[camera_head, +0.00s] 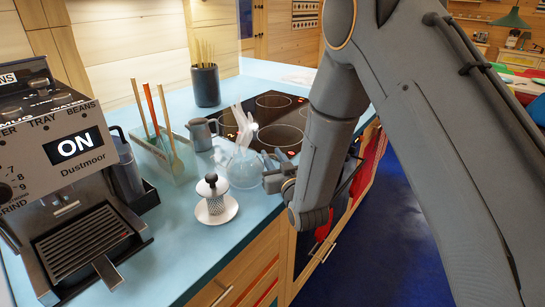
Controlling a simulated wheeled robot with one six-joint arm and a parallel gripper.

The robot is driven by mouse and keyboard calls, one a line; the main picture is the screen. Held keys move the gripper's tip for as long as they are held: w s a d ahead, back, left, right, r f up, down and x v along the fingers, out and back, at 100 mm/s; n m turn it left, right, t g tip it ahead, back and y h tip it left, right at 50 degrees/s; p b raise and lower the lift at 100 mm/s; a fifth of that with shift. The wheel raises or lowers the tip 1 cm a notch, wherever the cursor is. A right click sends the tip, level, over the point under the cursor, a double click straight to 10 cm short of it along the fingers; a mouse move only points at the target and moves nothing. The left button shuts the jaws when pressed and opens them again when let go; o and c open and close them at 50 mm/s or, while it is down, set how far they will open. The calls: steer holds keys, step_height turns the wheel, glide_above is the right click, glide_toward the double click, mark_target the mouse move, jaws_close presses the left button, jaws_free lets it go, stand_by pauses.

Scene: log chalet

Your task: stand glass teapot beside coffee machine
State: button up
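The glass teapot (242,172), a clear rounded vessel, is on or just above the blue counter, left of the hob. I cannot tell whether its base touches the counter. Whitish translucent shapes rise above it, and I cannot tell if they belong to it. My gripper (273,179) is at the teapot's right side, very close to or touching it. The fingertips are small and partly hidden, so their opening and any hold are unclear. The coffee machine (95,145), with a lit "ON" display, stands on the counter at the far left.
A French press plunger on a white saucer (227,213) stands between the machine and teapot. Behind are a utensil holder (178,160), a grey jug (199,134) and a dark pot of sticks (206,88). Bare counter (183,245) lies in front of the saucer.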

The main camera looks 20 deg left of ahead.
steer(key=shift+r, duration=0.15)
steer(key=shift+s+d, duration=0.1)
steer(key=shift+s, duration=0.1)
steer(key=b+v, duration=0.3)
steer(key=v, duration=0.8)
steer(key=shift+s+d, duration=0.2)
steer(key=d+f+m+g+h, duration=0.2)
steer(key=d+f+g+h, duration=0.15)
steer(key=d, duration=0.55)
steer(key=d+f+m+g+h, duration=0.1)
steer(key=d+f+g+h, duration=0.2)
steer(key=d, duration=0.6)
steer(key=s+d+r+m+g+h, duration=0.1)
steer(key=s+d+g, duration=0.3)
steer(key=s+d, duration=0.3)
steer(key=s+d+r+m+g+h, duration=0.1)
steer(key=s+d+g, duration=0.3)
steer(key=s, duration=0.6)
steer(key=d+m+h, duration=0.1)
steer(key=d, duration=0.1)
steer(key=shift+s+d+r+m, duration=0.15)
steer(key=shift+d+r+m, duration=0.15)
steer(key=shift+d+r, duration=0.1)
steer(key=shift+f+h, duration=0.1)
steer(key=shift+h, duration=0.15)
